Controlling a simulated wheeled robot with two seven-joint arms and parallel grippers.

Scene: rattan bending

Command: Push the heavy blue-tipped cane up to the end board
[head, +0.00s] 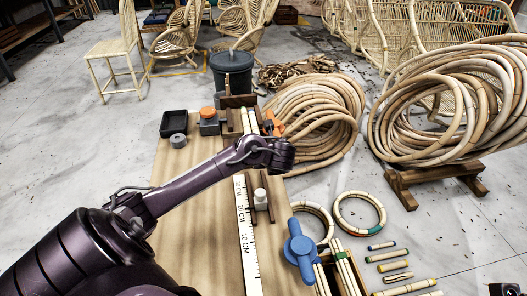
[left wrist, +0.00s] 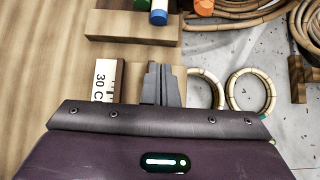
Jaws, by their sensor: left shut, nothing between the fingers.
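In the left wrist view the blue-tipped cane (left wrist: 158,14) shows its near end at the top, beside a green-tipped cane (left wrist: 139,4), over a wooden block (left wrist: 133,28). My left gripper (left wrist: 162,72) is shut and empty, a short way below the blue tip in that picture and apart from it. In the head view my left wrist hides its fingers and the blue tip. Pale canes (head: 253,120) show beyond the wrist, running towards a dark brown end board (head: 238,101).
A white ruler (head: 246,236) runs along the bench (head: 200,245). An orange clamp (head: 271,122) stands right of the canes. A blue-handled tool (head: 300,250) and upright canes stand at the bench's right edge. Cane coils (head: 315,115) lie beyond it. The bench left of the ruler is clear.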

